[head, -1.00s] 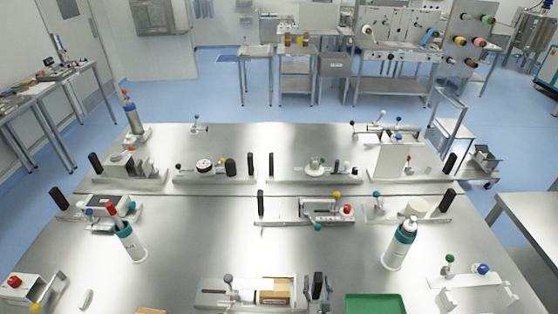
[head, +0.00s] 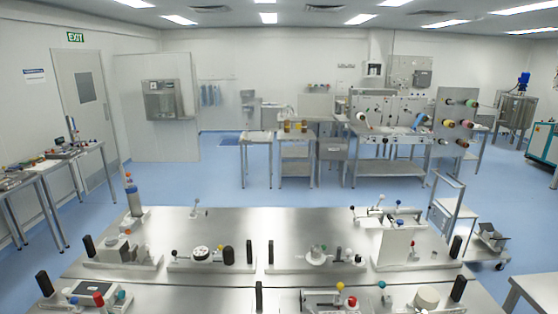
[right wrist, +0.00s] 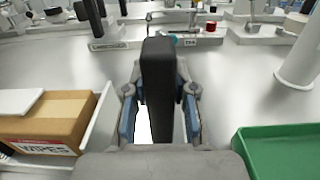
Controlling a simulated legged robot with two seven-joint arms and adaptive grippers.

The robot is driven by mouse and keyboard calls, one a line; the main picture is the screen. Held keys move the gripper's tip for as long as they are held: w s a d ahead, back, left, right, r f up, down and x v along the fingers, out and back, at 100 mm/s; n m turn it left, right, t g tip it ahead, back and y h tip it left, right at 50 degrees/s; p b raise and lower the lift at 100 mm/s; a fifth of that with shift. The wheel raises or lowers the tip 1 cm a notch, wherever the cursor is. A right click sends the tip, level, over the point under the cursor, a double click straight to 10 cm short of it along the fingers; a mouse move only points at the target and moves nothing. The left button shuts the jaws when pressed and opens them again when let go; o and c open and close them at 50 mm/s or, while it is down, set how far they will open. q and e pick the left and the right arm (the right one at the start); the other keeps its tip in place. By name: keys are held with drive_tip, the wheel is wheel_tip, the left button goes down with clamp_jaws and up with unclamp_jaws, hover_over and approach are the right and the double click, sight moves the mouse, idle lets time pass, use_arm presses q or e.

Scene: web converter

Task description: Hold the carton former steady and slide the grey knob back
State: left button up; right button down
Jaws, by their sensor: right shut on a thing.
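In the right wrist view my right gripper (right wrist: 160,115) is shut on a black upright handle (right wrist: 158,72), one finger on each side of it. The handle rises between the fingers. Left of it lies a brown carton marked "WIPES" (right wrist: 55,115) beside a white upright wall (right wrist: 104,112), seemingly part of the carton former. A white plate (right wrist: 18,101) reaches over the carton's far left. The grey knob of this fixture is not visible now. The front of the bench, where the fixture stands, is below the head view. My left gripper is in neither current view.
A green tray (right wrist: 280,150) lies right of my right gripper. A white bottle (right wrist: 298,62) stands beyond it. A labelled fixture (right wrist: 160,38) is ahead, with bare steel bench between. The head view shows more fixtures with black posts on the bench (head: 215,280).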

drive_tip(key=shift+r, duration=0.15)
drive_tip(key=shift+s+f, duration=0.1)
drive_tip(key=shift+f, duration=0.45)
